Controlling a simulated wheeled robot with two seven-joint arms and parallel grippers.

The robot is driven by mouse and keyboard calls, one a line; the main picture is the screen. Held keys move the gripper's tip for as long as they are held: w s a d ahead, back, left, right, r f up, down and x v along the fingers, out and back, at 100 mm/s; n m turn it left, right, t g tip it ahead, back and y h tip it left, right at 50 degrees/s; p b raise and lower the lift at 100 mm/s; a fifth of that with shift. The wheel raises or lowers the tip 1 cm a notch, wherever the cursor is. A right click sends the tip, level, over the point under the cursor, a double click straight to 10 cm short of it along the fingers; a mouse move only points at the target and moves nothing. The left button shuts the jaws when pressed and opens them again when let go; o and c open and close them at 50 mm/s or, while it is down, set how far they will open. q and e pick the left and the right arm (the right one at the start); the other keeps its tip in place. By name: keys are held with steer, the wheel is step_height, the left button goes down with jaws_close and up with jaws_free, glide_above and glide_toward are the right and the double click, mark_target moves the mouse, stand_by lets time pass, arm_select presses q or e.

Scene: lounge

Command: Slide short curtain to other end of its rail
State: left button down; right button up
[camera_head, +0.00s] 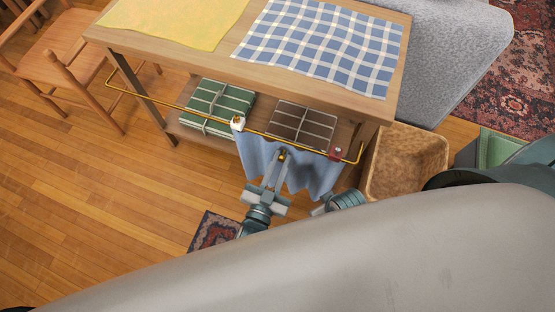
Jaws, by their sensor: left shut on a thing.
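The short blue-grey curtain (317,178) hangs in folds from the right part of a thin brass rail (170,103). The rail runs along the front of a wooden table, and its left part is bare. A white fitting (238,123) is at the curtain's left edge and a dark red one (336,153) near its right edge. My left gripper (281,160) is in front of the curtain, below the rail, shut on the curtain, with a small brass piece at its fingertips. A teal and grey part of my right gripper seems to show at the curtain's lower right; its jaws are hidden.
The table (225,55) carries a yellow cloth and a blue checked cloth. Its lower shelf holds a green box (216,105) and a brown box (302,124). A wooden chair (70,65) stands left, a woven basket (405,160) right. My grey arm covers the foreground.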

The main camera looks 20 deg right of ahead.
arm_select(q)
steer(key=shift+s+d+f, duration=0.1)
steer(key=shift+s+d, duration=0.1)
steer(key=c, duration=1.6)
jaws_free()
steer(key=shift+c, duration=0.2)
steer(key=shift+a, duration=0.1)
steer(key=v, duration=1.7)
arm_select(e)
steer(key=shift+s+r, duration=0.25)
steer(key=shift+r, duration=0.35)
arm_select(q)
steer(key=shift+s, duration=0.15)
arm_select(e)
steer(key=shift+s+f, duration=0.1)
